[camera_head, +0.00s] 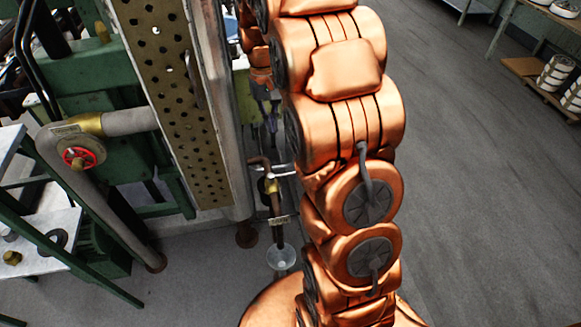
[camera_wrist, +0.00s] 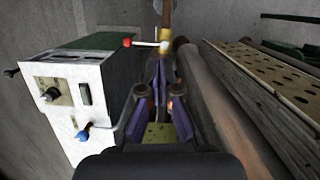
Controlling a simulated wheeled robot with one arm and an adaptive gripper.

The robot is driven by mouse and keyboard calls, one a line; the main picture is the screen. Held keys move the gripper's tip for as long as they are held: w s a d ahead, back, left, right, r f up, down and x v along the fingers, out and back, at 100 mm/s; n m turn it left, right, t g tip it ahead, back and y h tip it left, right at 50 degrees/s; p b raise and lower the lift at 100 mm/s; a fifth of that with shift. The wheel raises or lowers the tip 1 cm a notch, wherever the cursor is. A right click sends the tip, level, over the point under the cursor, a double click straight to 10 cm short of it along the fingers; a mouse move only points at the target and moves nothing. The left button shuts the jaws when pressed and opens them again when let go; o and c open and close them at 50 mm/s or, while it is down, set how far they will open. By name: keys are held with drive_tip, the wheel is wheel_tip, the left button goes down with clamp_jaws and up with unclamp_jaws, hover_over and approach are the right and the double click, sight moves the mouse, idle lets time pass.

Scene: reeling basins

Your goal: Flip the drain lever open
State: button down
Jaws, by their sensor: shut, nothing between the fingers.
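In the wrist view a light lever (camera_wrist: 145,44) with a red tip sticks out to the left from a brass valve (camera_wrist: 166,37) on a vertical pipe. My gripper (camera_wrist: 161,68) is shut and empty, with its fingertips just below the valve and lever in the picture; I cannot tell whether they touch. In the head view a brown drain pipe (camera_head: 276,203) with a small tag stands beside the machine, above a pale round funnel (camera_head: 281,258).
A white control box (camera_wrist: 80,100) with a dark knob and a blue-tipped lever (camera_wrist: 83,135) stands left of my gripper. A thick pipe (camera_wrist: 215,100) and a perforated panel (camera_wrist: 280,85) lie close on the right. The perforated panel also shows in the head view (camera_head: 175,100). Open floor (camera_head: 470,190) lies right.

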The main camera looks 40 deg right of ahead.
sight(286, 175)
drive_tip(key=w+d+f+m+b, duration=0.1)
drive_tip(key=w+d+f+b, duration=0.2)
drive_tip(key=w+d+f, duration=0.4)
wheel_tip(286, 175, down, 4)
drive_tip(key=shift+w+d+f, duration=0.15)
drive_tip(key=shift+d, duration=1.05)
drive_tip(key=shift+f, duration=0.1)
drive_tip(key=s+a+f, duration=0.2)
drive_tip(key=s+f, duration=0.3)
drive_tip(key=f, duration=0.5)
drive_tip(key=shift+s+a+f+p, duration=0.15)
drive_tip(key=shift+s+a+p, duration=0.1)
drive_tip(key=shift+s+p, duration=0.15)
